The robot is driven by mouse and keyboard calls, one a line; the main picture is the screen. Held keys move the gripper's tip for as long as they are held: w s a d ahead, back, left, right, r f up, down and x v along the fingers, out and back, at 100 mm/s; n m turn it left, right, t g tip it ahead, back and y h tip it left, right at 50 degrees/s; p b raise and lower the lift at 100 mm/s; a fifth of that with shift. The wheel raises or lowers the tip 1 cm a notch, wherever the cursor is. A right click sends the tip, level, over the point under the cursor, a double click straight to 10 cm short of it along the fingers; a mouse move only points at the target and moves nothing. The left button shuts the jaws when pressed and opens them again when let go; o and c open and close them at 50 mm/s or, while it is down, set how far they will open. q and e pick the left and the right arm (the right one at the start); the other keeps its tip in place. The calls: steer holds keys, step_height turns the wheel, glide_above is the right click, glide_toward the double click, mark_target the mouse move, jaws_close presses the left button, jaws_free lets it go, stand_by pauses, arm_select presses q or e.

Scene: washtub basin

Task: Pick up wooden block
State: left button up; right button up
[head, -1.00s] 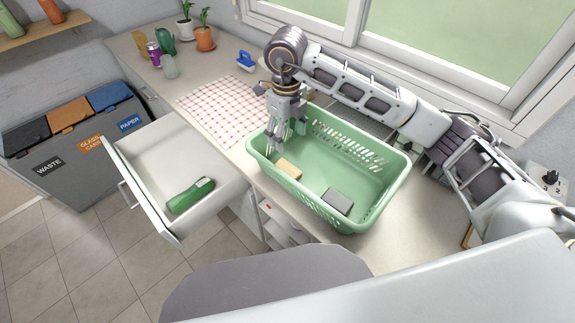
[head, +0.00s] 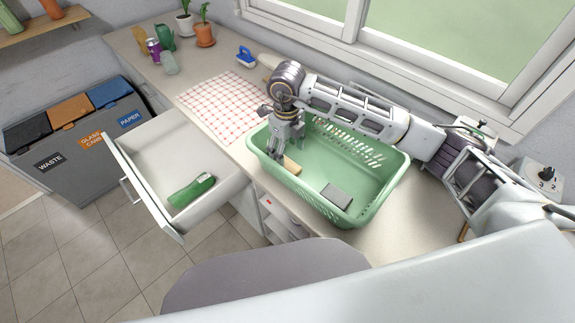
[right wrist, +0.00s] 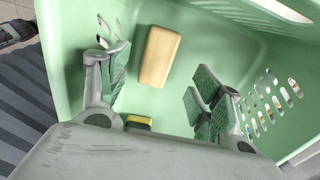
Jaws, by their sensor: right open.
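The wooden block (head: 292,166) is light tan and lies on the floor of the green basket (head: 378,205), near its left end. In the right wrist view the block (right wrist: 160,56) lies between and beyond the two spread fingers, touching neither as far as I can see. My right gripper (head: 281,150) is open and empty, pointing down inside the basket above the block. Its fingers hide part of the block in the head view. The gripper also fills the lower right wrist view (right wrist: 160,88). My left gripper is out of view.
A dark grey block (head: 336,195) lies in the basket to the right. A small yellow and dark item (right wrist: 138,121) shows beneath the gripper. The basket walls surround the gripper. An open drawer (head: 150,215) holds a green object (head: 191,190). A checkered cloth (head: 222,105) lies behind.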

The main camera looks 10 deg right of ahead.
mark_target(288, 164)
steer(key=shift+f, duration=0.55)
steer(key=shift+f, duration=0.1)
steer(key=shift+s+f+p, duration=0.25)
steer(key=shift+f+p, duration=0.3)
steer(key=shift+f, duration=1.95)
steer(key=c, duration=1.1)
